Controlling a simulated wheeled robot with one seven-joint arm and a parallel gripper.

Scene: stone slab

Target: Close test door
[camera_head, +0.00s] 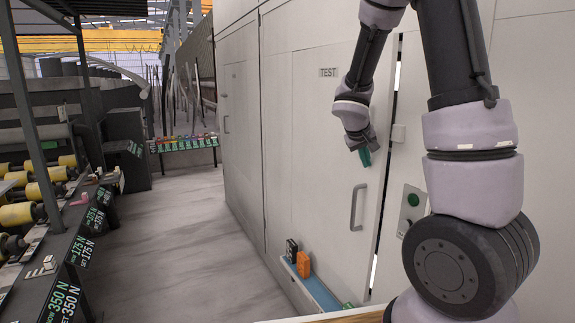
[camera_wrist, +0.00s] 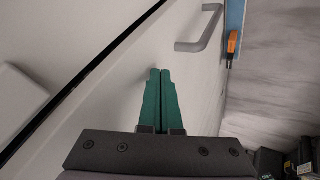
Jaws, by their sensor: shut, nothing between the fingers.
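The white test door (camera_head: 315,150) fills the middle of the head view, with a "TEST" label (camera_head: 328,72) and a grey handle (camera_head: 357,206). Its right edge stands slightly off the frame, with a bright sliver at the top and bottom of the gap. In the wrist view the door (camera_wrist: 195,85) and handle (camera_wrist: 202,30) lie ahead, and a dark gap runs diagonally at left. My gripper (camera_head: 367,158) is shut and empty, its green fingers (camera_wrist: 160,75) together, close to the door above the handle. Whether the tips touch the door, I cannot tell.
A panel with a green button (camera_head: 412,202) is right of the door. A blue ledge (camera_head: 318,290) at the door's foot holds an orange item (camera_head: 303,264) and a dark item (camera_head: 291,250). A roller bench stands at left; the grey floor (camera_head: 195,240) between is clear.

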